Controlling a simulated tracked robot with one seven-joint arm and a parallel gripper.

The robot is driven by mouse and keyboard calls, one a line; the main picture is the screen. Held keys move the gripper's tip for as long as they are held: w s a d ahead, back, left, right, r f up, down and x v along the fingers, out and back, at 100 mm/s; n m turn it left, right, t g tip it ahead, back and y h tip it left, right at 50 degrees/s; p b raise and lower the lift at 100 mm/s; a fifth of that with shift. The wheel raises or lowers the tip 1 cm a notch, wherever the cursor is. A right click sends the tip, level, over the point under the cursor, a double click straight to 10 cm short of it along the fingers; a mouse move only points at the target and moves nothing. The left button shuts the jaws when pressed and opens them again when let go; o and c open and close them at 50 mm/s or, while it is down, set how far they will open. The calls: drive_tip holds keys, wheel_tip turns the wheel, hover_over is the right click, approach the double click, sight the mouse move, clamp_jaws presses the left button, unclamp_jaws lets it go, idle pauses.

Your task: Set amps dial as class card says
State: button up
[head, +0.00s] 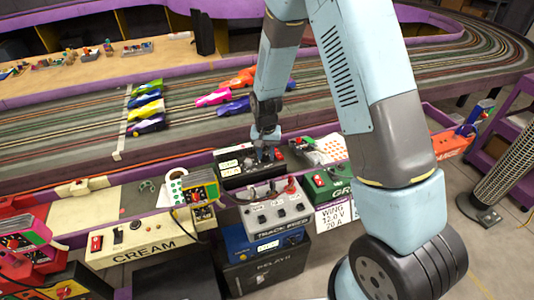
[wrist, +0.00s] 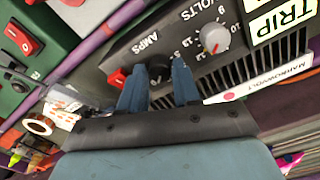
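The power supply (head: 245,168) is a dark box on the bench in the head view, and its panel (wrist: 195,65) fills the top of the wrist view. The AMPS dial (wrist: 159,68) is a black knob; its pointer cannot be made out. My gripper (wrist: 159,72) has its two blue fingers apart, one on each side of this knob; I cannot tell whether they touch it. In the head view my gripper (head: 265,140) is over the power supply and hides part of it. The class card (head: 336,215) hangs at the bench front and reads WING, 15.0 V, 20 A.
The VOLTS knob (wrist: 214,38), pale with a red pointer, is right of the AMPS dial. A red switch (wrist: 118,78) is to its left. A TRIP label (wrist: 277,22) is further right. The grey TRACK FEED box (head: 275,212) stands in front, and the green box (head: 325,182) stands right.

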sight(266, 156)
drive_tip(key=o, duration=0.3)
drive_tip(key=shift+s, duration=0.1)
drive_tip(key=shift+o, duration=0.2)
wheel_tip(266, 156, up, 14)
drive_tip(key=shift+f, duration=0.15)
idle(0.3)
